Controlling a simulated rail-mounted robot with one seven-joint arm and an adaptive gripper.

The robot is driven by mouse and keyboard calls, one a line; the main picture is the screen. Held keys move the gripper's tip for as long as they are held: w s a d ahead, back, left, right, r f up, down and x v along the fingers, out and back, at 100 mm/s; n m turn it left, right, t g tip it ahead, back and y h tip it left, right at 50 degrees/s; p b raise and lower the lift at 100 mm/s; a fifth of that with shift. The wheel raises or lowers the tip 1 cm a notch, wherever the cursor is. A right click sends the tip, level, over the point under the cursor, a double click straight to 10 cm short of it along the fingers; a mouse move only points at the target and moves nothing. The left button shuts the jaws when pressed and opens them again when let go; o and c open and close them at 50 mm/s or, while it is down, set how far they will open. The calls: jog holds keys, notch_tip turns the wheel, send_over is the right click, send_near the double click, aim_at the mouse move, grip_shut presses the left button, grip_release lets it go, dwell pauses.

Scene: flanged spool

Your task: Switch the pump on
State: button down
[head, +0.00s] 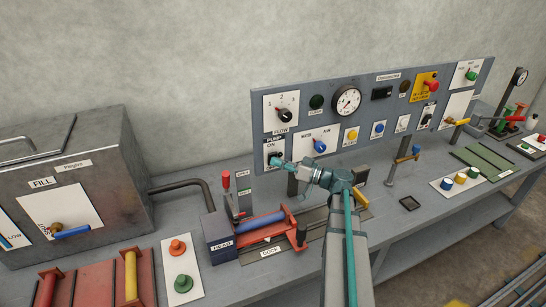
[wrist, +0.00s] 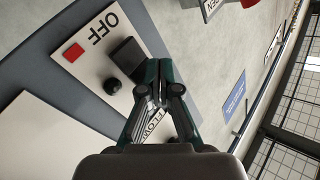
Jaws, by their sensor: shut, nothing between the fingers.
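The pump switch is a black piece on a white plate (head: 269,149) on the panel's lower left, under the labels PUMP and ON. My gripper (head: 281,162) is shut, with its tips right at this switch and partly covering it. In the wrist view the shut fingers (wrist: 152,82) point at a white plate (wrist: 97,58) marked OFF with a red square. A black block (wrist: 126,54) stands on that plate beside the fingertips, with a small round black knob (wrist: 112,86) near it. I cannot tell whether the fingers touch the block or which position the switch is in.
The grey panel (head: 332,77) also carries a flow selector knob (head: 284,115), a blue-handled mode knob (head: 319,146), a gauge (head: 347,102) and several buttons. Below it on the bench is a red and blue dock (head: 262,225). A metal fill box (head: 90,170) stands at left.

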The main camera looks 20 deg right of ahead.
jog(key=shift+w+r+b, duration=0.1)
jog(key=shift+w+b, duration=0.2)
jog(key=shift+w, duration=0.1)
dwell(0.3)
jog(key=shift+s, duration=0.2)
jog(key=shift+s+f+b, duration=0.2)
jog(key=shift+s+b, duration=0.45)
jog(key=shift+b, duration=0.25)
jog(key=shift+s, duration=0.1)
jog(key=s+b, duration=0.1)
jog(key=s+f+b, duration=0.1)
jog(key=s, duration=0.1)
jog(key=s+b, duration=0.1)
jog(key=shift+s+a+f+b, duration=0.1)
jog(key=shift+s+f+b, duration=0.2)
jog(key=shift+b, duration=0.1)
